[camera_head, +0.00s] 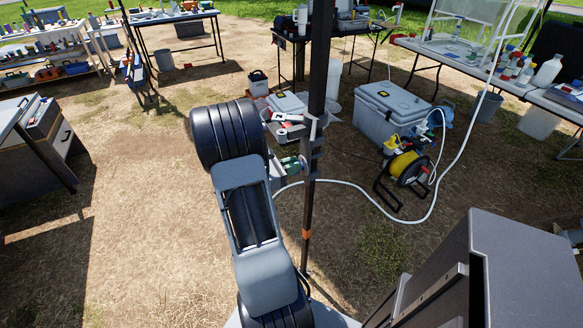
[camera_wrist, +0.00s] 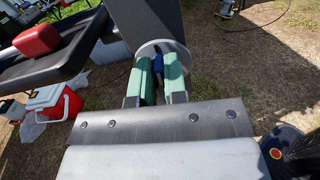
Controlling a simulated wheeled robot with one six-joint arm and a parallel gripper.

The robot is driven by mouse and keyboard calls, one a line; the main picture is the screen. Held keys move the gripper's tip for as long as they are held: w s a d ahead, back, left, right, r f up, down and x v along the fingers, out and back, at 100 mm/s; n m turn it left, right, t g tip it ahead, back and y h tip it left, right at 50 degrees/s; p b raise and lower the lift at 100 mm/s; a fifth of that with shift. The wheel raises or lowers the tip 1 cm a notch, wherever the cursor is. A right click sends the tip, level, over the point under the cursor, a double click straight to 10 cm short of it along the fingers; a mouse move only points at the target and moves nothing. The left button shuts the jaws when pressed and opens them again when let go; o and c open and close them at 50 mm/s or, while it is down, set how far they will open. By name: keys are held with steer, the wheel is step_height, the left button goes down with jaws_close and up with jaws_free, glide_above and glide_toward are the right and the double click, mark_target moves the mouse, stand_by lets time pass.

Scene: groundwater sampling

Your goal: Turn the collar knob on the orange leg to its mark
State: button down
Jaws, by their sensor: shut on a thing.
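The dark leg (camera_head: 308,200) stands upright with an orange band (camera_head: 306,234) low on it. In the wrist view its wide dark face (camera_wrist: 148,18) rises at the top, with a round grey disc (camera_wrist: 178,46) at its near side. My gripper (camera_wrist: 158,72) is at this disc, its two green pads shut on a small blue part, which looks like the collar knob (camera_wrist: 157,61). The pads hide most of the knob, and I cannot make out its mark.
A grey cooler (camera_head: 392,110) and a yellow hose reel (camera_head: 407,167) stand right of the leg. A white hose (camera_head: 400,219) loops over the ground. Tables with bottles stand behind. Bare ground lies open at left. The wrist view shows a red item (camera_wrist: 37,39) on a dark tray.

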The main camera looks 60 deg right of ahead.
steer(key=shift+w+d+r+n+p, duration=0.15)
steer(key=shift+n+p, duration=0.25)
steer(key=shift+p, duration=0.2)
steer(key=c, duration=1.1)
jaws_free()
steer(key=v, duration=1.4)
